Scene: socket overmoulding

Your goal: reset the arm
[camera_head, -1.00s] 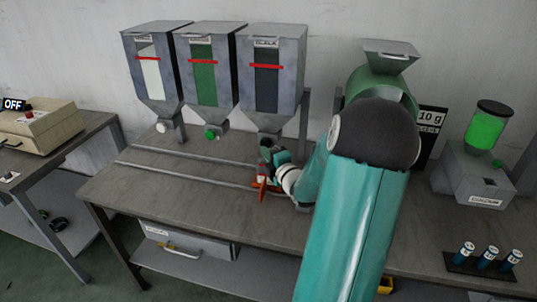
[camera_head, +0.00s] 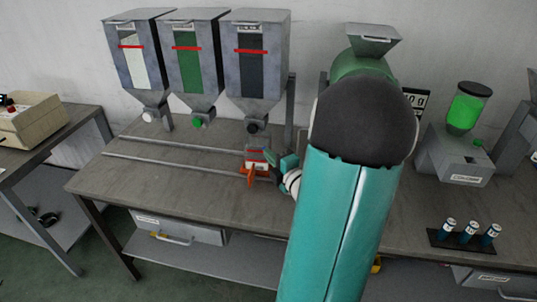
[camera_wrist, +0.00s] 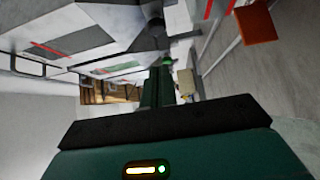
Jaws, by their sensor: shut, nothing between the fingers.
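My gripper (camera_head: 274,160) is low over the bench, below the black-windowed hopper and beside a small red and white unit with an orange part (camera_head: 251,173) on the rail. In the wrist view my gripper (camera_wrist: 158,72) has its fingers together, with nothing seen between them. The orange part also shows at the top right of the wrist view (camera_wrist: 256,23). My teal arm covers the middle of the bench in the head view. Whether the gripper touches the unit cannot be told.
Three hoppers with white (camera_head: 136,60), green (camera_head: 187,62) and black (camera_head: 250,66) windows hang above the rails (camera_head: 170,163). A green machine (camera_head: 361,57) stands behind my arm. A green-topped dispenser (camera_head: 462,135) and a rack of blue vials (camera_head: 468,240) are at right.

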